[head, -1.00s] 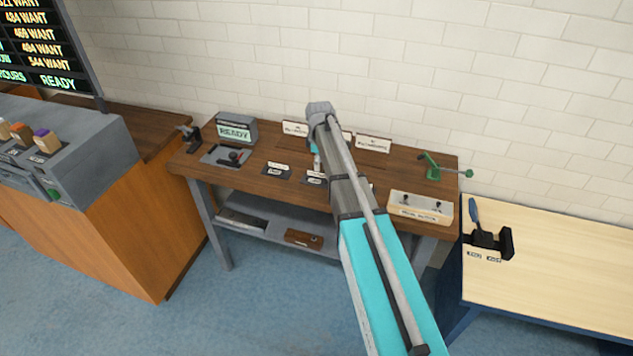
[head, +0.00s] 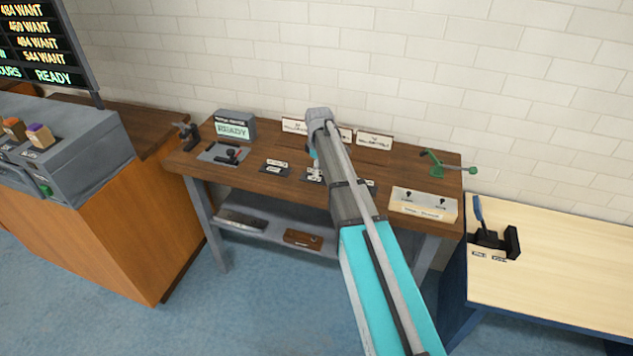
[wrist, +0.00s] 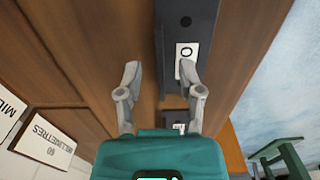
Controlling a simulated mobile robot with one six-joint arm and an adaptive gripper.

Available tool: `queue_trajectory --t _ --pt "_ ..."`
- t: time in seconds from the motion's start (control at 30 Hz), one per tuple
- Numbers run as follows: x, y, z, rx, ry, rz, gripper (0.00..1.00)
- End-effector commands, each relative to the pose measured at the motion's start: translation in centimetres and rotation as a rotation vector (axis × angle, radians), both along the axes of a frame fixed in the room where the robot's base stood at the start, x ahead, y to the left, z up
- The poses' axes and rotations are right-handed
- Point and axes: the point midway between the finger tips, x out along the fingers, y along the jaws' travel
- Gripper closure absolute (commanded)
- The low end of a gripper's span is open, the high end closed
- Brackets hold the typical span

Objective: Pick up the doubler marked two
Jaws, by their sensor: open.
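My gripper (wrist: 160,72) is open and empty, its two fingers pointing at the wooden bench (wrist: 75,70). Beside the right finger lies a long dark block (wrist: 188,15) with a white label bearing a round mark like a zero. A smaller dark piece (wrist: 173,117) with a label shows between the fingers' bases. In the head view, dark labelled plates (head: 276,167) lie along the bench, one (head: 313,175) close to my arm's end. My arm hides part of the row and the gripper there. I cannot make out which piece is the doubler marked two.
White signs (head: 374,140) stand at the bench's back. A READY box (head: 235,125) and a lever plate (head: 222,153) are at its left. A green tool (head: 437,167) and a pale switch box (head: 423,204) are at its right. A pale table (head: 550,250) adjoins on the right.

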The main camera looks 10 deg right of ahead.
Motion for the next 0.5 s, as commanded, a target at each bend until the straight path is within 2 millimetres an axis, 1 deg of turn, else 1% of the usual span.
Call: queue_trajectory --t 0.03,0.1,0.5 --pt "0.00 0.00 -0.61 0.000 0.000 0.000 0.51" --pt "0.00 0.00 -0.84 0.000 0.000 0.000 0.51" --pt "0.00 0.00 -0.93 0.000 0.000 0.000 0.51"
